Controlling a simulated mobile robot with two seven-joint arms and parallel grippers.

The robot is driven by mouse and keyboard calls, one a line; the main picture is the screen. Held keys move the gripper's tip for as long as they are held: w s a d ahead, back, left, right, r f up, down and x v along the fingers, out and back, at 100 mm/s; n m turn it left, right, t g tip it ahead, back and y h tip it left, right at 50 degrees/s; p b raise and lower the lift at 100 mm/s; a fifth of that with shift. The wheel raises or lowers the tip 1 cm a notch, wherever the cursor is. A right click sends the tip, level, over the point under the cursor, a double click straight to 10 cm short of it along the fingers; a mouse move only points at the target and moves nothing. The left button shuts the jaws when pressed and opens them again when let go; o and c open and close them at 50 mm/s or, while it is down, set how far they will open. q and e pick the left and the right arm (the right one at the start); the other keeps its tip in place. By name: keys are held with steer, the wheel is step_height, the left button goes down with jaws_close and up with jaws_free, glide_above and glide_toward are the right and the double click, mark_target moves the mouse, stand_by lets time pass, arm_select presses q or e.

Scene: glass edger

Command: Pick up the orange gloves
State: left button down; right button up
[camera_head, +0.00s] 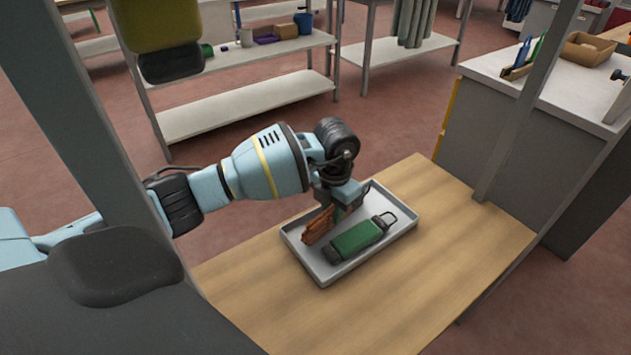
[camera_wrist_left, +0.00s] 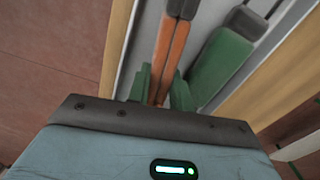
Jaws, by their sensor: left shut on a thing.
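The orange gloves (camera_head: 318,226) are in a light grey tray (camera_head: 404,220) on a wooden table. They also show in the left wrist view (camera_wrist_left: 173,52) as a long orange strip. My left gripper (camera_head: 336,208) reaches down over the tray from the left. In the left wrist view its green fingers (camera_wrist_left: 161,88) are closed on either side of the gloves. The gripper's body partly hides the far end of the gloves. Whether the gloves touch the tray floor cannot be told. My right gripper is not in view.
A green bottle-like object (camera_head: 357,237) with dark ends and a loop lies in the tray, close beside the gloves. The wooden table (camera_head: 440,270) is bare around the tray. A grey cabinet (camera_head: 500,150) stands to the right, and shelves (camera_head: 245,105) stand behind.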

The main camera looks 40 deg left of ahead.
arm_select(q)
steer(key=shift+r, duration=0.15)
steer(key=shift+r, duration=0.65)
step_height(320, 180, up, 2)
steer(key=shift+r, duration=0.1)
steer(key=s+d, duration=0.2)
steer(key=s, duration=0.2)
steer(key=s+d, duration=0.2)
steer(key=s, duration=0.3)
steer(key=s+d+r, duration=0.1)
steer(key=s+d, duration=0.2)
steer(key=s, duration=0.2)
steer(key=shift+s+d, duration=0.1)
steer(key=shift+s, duration=0.05)
